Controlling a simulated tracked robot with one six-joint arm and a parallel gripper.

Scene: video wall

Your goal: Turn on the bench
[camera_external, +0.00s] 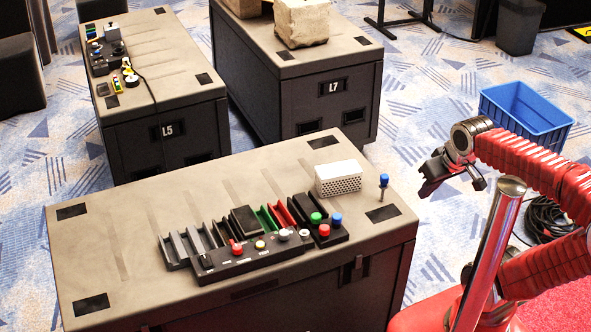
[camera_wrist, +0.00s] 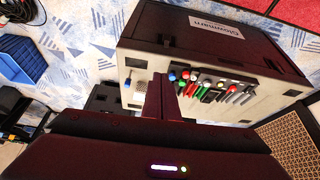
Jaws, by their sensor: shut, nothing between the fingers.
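The nearest bench (camera_external: 110,240) is a dark case with a tan top; it shows upside down in the wrist view (camera_wrist: 135,55). On it lies a black control panel (camera_external: 250,258) with red, yellow, white and grey knobs. Beside it is a black box with a green button (camera_external: 316,218), a red button (camera_external: 324,230) and a blue button (camera_external: 336,219). A blue-topped switch (camera_external: 384,181) stands near the right corner. My gripper (camera_external: 427,185) is shut and empty, in the air right of that corner, apart from everything. Its fingers (camera_wrist: 160,84) partly cover the bench top in the wrist view.
A white perforated box (camera_external: 339,178) and a row of black, green and red holders sit on the bench top. Cases L5 (camera_external: 168,130) and L7 (camera_external: 333,87) stand behind. A blue crate (camera_external: 525,112) and coiled cable (camera_external: 549,216) are on the floor at right. The bench's left top is clear.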

